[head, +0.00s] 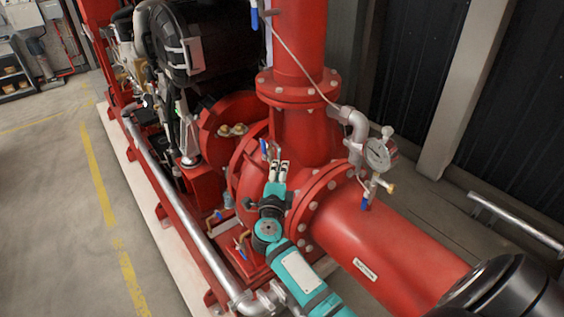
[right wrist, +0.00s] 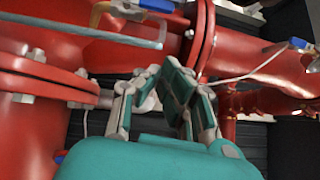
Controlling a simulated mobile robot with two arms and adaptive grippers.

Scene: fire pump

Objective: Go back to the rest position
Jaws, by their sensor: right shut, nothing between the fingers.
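My right gripper (head: 278,170) reaches in front of the red pump casing (head: 248,178) in the head view, its arm coming up from the bottom. Its fingers are shut and empty. In the right wrist view the right gripper (right wrist: 165,75) shows its fingers close together, with red flanged pipes (right wrist: 30,125) around and behind them. I cannot tell from the frames whether the fingers touch the pump. My left gripper is not in the head view.
A pressure gauge (head: 379,154) and a valve with a blue handle (head: 366,198) are right of the arm. A large red pipe (head: 385,250) runs to the lower right. A grey rail (head: 185,220) runs along the left side. Open floor (head: 50,200) with yellow lines lies farther left.

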